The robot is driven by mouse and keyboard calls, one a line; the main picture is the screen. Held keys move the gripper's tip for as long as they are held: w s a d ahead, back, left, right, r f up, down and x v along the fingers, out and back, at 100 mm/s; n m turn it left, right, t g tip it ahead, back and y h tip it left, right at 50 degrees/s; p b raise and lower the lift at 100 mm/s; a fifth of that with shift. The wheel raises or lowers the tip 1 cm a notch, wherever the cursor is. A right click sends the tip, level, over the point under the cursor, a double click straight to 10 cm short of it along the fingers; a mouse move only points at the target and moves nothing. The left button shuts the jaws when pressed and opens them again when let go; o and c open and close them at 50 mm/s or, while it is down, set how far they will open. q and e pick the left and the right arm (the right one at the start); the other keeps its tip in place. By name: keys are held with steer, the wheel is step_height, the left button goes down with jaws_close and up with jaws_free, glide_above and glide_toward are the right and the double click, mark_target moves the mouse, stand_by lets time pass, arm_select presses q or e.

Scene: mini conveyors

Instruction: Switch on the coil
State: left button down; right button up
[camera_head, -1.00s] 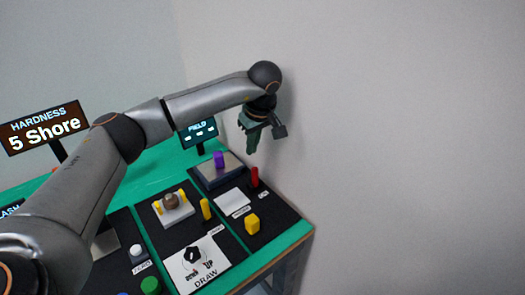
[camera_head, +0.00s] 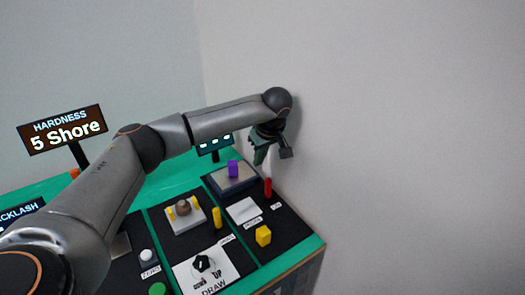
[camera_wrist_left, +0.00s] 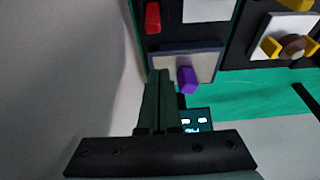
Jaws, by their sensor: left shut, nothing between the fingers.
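My left gripper (camera_head: 259,162) is shut and empty, pointing down in the air near the grey wall. It is above and behind the raised blue-grey pad (camera_head: 236,187), on which a purple block (camera_head: 233,169) stands. A red upright piece (camera_head: 267,187) stands just right of the pad; its small label is too small to read. In the left wrist view, the shut fingers (camera_wrist_left: 160,74) overlap the pad's edge, beside the purple block (camera_wrist_left: 187,80). The red piece (camera_wrist_left: 153,17) shows at the top, apart from the fingers. My right gripper is not in view.
The FIELD display (camera_head: 215,142) stands behind the pad, partly behind my arm. A white plate (camera_head: 243,209), yellow block (camera_head: 264,236), yellow upright piece (camera_head: 217,217) and DRAW knob (camera_head: 203,264) are on the panels. The grey wall (camera_head: 400,150) is close on the right.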

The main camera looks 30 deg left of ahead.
mark_target(268, 188)
arm_select(q)
steer(key=x, duration=0.4)
steer(key=d, duration=0.1)
steer(key=s+d+p, duration=0.1)
steer(key=d, duration=0.1)
steer(key=shift+s+d, duration=0.2)
steer(key=shift+d, duration=0.15)
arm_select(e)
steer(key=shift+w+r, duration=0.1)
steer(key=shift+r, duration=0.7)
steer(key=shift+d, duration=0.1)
